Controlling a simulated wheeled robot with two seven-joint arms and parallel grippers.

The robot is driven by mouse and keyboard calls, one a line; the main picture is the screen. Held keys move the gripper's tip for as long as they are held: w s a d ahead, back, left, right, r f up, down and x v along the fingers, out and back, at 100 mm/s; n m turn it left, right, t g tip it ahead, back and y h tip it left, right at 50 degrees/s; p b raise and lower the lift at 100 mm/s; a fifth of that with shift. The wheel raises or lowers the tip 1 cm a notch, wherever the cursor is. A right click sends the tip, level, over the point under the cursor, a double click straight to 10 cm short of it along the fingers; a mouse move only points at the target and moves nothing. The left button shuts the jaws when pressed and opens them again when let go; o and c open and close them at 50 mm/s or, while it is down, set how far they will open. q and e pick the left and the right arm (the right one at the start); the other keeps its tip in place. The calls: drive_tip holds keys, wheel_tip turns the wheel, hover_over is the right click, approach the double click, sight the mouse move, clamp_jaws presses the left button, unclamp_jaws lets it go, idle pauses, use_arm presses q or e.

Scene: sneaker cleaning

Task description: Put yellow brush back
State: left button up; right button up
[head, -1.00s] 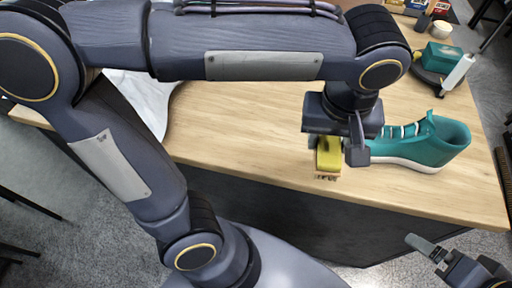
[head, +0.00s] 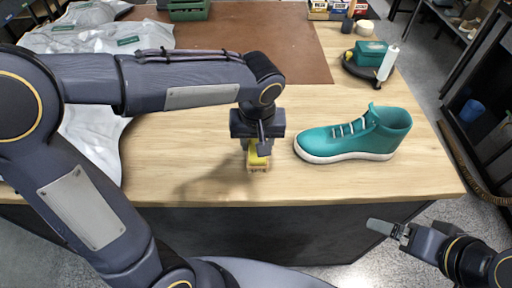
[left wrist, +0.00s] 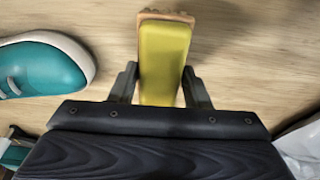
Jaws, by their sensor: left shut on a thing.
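My left gripper (head: 257,149) is shut on the yellow brush (head: 258,162), just left of the teal sneaker. The brush's yellow back faces up between the fingers, with tan bristles below. In the left wrist view the brush (left wrist: 164,55) shows between the two dark fingers, with wood behind it. I cannot tell whether its bristles touch the table. The teal sneaker (head: 345,138) stands upright with its toe to the left. My right gripper (head: 388,229) is low at the right, off the table's front edge, and I cannot tell whether it is open.
The wooden table (head: 410,185) is clear in front. A brown mat (head: 300,50) lies behind. Grey-white cloths or bags (head: 95,45) cover the left side. A teal box (head: 371,52), a white cylinder (head: 388,63) and a green crate (head: 190,10) stand at the back.

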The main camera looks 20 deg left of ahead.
use_arm(q)
drive_tip(key=f, duration=0.3)
drive_tip(key=shift+w+a+f, duration=0.25)
drive_tip(key=shift+w, duration=0.1)
drive_tip(key=shift+f, duration=0.25)
drive_tip(key=shift+f, duration=0.15)
drive_tip(key=o, duration=0.9)
